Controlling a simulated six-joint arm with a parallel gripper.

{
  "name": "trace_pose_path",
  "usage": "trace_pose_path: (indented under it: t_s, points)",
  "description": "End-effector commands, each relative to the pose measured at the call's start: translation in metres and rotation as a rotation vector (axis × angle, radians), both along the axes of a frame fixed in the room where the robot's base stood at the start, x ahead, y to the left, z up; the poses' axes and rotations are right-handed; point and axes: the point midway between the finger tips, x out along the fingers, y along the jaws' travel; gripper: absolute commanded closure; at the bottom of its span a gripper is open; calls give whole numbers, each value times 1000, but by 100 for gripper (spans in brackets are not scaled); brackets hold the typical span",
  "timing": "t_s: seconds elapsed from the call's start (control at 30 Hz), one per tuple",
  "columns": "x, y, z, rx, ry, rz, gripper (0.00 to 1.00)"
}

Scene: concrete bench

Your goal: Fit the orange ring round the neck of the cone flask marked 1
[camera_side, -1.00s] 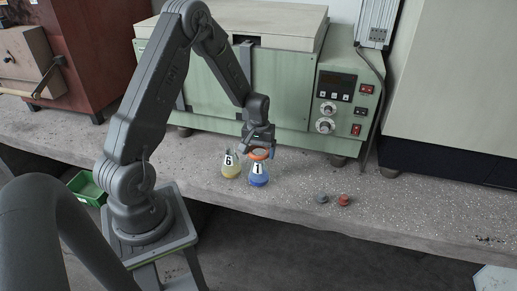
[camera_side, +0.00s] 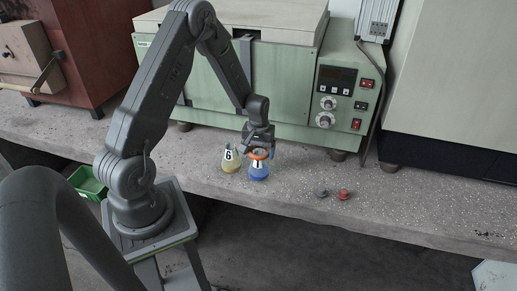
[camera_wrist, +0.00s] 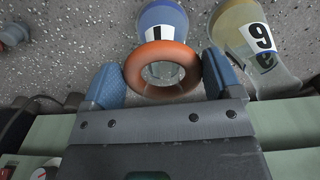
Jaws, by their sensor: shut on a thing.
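The orange ring (camera_side: 259,157) is held level between the fingertips of my gripper (camera_wrist: 164,80), at the top of the flask marked 1 (camera_side: 258,173). That flask stands upright with blue liquid in it. In the wrist view the ring (camera_wrist: 133,70) fills the gap between the two blue fingertips, and clear glass shows through its hole. The ring appears to be around the flask's neck; whether it rests on the glass I cannot tell. The "1" label is partly covered by the ring.
A flask marked 6 (camera_side: 230,163) with yellow liquid stands close to the left. A grey piece (camera_side: 321,192) and a red piece (camera_side: 344,194) lie to the right. A green oven (camera_side: 225,90) is close behind.

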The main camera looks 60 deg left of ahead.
Motion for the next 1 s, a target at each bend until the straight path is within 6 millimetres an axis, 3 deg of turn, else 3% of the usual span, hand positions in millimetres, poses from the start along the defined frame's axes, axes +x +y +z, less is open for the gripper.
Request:
trace_pose_path:
  t_s: [0.87, 0.9, 1.0]
  points:
    - [0, 0, -21, 1, -1, 0, 45]
    - [0, 0, -21, 1, -1, 0, 15]
    - [0, 0, -21, 1, -1, 0, 5]
